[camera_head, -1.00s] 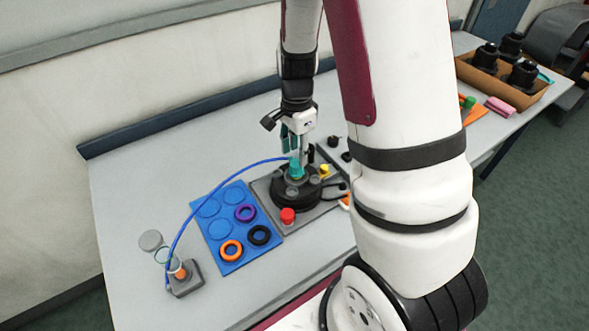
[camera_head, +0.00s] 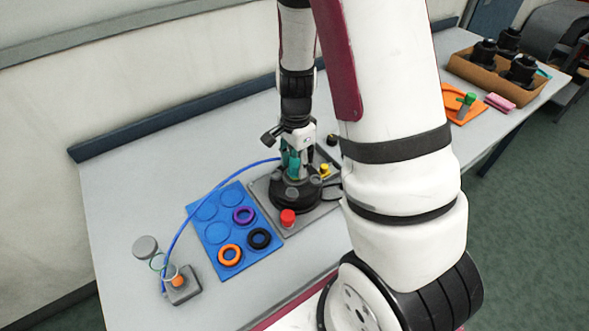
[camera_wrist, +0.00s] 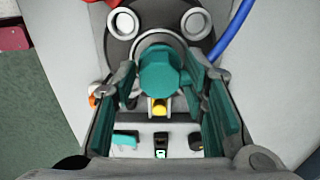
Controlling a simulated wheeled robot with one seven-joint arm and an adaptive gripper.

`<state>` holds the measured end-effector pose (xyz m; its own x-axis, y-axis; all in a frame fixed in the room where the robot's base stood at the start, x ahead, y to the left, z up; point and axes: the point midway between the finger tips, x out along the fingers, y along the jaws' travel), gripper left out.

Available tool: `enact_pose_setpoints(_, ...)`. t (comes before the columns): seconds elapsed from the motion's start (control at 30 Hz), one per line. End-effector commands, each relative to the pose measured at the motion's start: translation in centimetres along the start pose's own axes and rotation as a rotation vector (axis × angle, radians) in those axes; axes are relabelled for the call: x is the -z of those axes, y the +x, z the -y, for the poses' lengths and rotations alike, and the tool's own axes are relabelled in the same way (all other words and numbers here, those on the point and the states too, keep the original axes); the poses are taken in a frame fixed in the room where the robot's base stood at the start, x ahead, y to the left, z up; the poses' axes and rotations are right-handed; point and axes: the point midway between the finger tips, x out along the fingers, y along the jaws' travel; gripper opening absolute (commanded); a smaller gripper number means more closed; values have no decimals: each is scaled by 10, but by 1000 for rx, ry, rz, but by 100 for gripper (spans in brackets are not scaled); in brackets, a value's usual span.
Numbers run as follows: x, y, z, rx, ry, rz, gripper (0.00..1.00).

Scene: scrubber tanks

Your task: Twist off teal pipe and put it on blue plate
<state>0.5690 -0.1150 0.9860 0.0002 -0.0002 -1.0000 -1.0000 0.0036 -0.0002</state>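The teal pipe (camera_wrist: 160,72) stands on the round dark tank (camera_head: 290,195). In the wrist view its capped top shows between the two teal-padded fingers of my gripper (camera_wrist: 163,82). The fingers are spread apart and the pipe does not look clamped; whether either finger touches it, I cannot tell. In the head view my gripper (camera_head: 294,158) is low over the tank and largely hides the pipe. The blue plate (camera_head: 212,232) lies left of the tank. It holds a purple ring, a black ring and an orange ring, with several empty outlined circles.
A blue hose (camera_head: 190,208) arcs from the tank over the blue plate to a small grey stand (camera_head: 182,287). A red knob (camera_head: 288,218) sits on the tank's base. A yellow knob (camera_wrist: 159,107) is near the pipe. A brown box (camera_head: 500,75) stands far right.

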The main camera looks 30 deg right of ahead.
Motion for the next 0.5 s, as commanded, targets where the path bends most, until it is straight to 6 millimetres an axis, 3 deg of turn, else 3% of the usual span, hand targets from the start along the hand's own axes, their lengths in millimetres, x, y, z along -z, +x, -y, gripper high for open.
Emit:
enact_pose_setpoints(0.13, 0, 0, 0, 0, 0, 0, 40)
enact_pose_setpoints(0.3, 0, 0, 0, 0, 0, 0, 1)
enact_pose_setpoints(0.5, 0, 0, 0, 0, -21, 0, 0)
